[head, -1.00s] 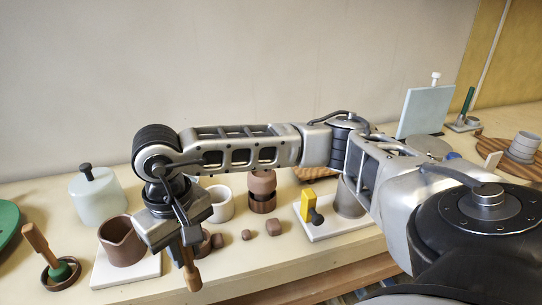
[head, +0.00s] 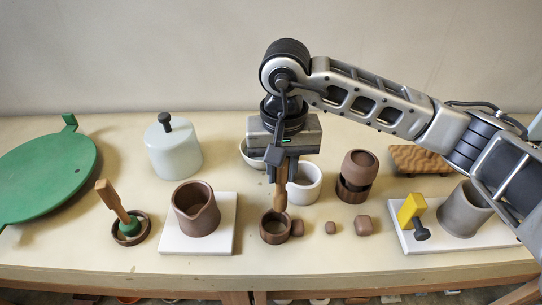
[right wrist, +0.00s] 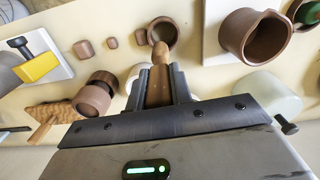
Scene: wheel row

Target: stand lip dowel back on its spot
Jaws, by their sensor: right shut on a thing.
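The lip dowel, a wooden stick (head: 281,196), hangs roughly upright from my right gripper (head: 284,165), which is shut on it. In the right wrist view the dowel (right wrist: 158,88) lies between the two dark fingers of the gripper (right wrist: 160,80), its rounded end pointing away from the palm. A small round brown cup (head: 268,236) stands on the table just below the dowel; it also shows in the right wrist view (right wrist: 174,39). The dowel's lower end overlaps the cup's far rim in the picture. I cannot tell whether they touch. My left gripper is out of view.
A brown pitcher (head: 195,212) on a white tile (head: 227,240) stands left of the cup. A white mug (head: 307,186) is close behind. Small brown blocks (head: 363,226) lie to the right. A green-and-wood tool (head: 113,203) leans in a ring at left.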

